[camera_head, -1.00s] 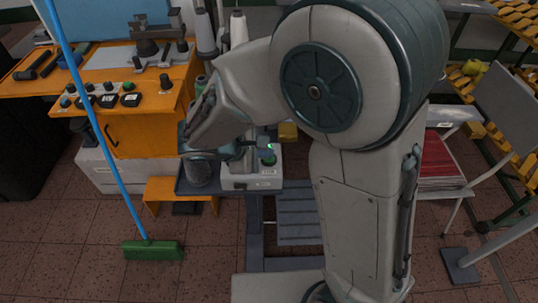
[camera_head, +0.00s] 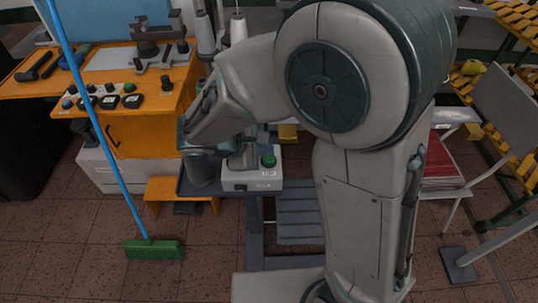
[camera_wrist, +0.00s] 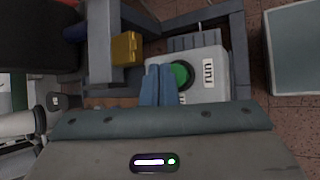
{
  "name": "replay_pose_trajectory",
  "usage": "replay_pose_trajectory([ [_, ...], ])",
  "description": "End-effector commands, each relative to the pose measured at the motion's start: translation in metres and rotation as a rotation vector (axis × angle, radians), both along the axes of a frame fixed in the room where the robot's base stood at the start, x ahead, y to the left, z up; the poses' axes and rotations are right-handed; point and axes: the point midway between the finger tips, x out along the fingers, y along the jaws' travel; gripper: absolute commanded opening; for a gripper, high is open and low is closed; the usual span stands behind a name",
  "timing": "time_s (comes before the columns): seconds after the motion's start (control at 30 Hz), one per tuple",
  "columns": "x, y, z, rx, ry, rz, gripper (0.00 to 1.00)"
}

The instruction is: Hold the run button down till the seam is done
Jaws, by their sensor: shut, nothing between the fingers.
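The run button is a round green button (camera_head: 268,161) on top of a pale control box (camera_head: 250,180). In the wrist view the button (camera_wrist: 181,74) shows beside a "run" label (camera_wrist: 208,72). My gripper (camera_wrist: 158,68) is shut and empty; its two blue fingers lie side by side and overlap the button's left edge in that view. In the head view my gripper (camera_head: 243,160) is just left of the button, whose top shows clear. I cannot tell the height of the fingertips above the box. The seam is not in view.
An orange bench (camera_head: 150,105) with knobs and tools stands at the left. A blue-handled broom (camera_head: 153,249) leans in front of it. Thread cones (camera_head: 205,35) stand behind my arm. A yellow block (camera_wrist: 126,48) is near the box. A chair (camera_head: 505,110) is at the right.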

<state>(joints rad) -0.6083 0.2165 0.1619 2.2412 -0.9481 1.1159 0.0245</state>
Motion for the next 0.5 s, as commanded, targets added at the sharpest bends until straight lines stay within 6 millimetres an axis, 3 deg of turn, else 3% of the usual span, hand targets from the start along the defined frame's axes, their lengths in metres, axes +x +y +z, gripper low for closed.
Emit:
replay_pose_trajectory([
  [0.27,0.000,0.000,0.002,0.000,-0.001,-0.001,0.00],
  [0.5,0.000,0.000,0.023,0.001,-0.002,0.000,0.00],
])
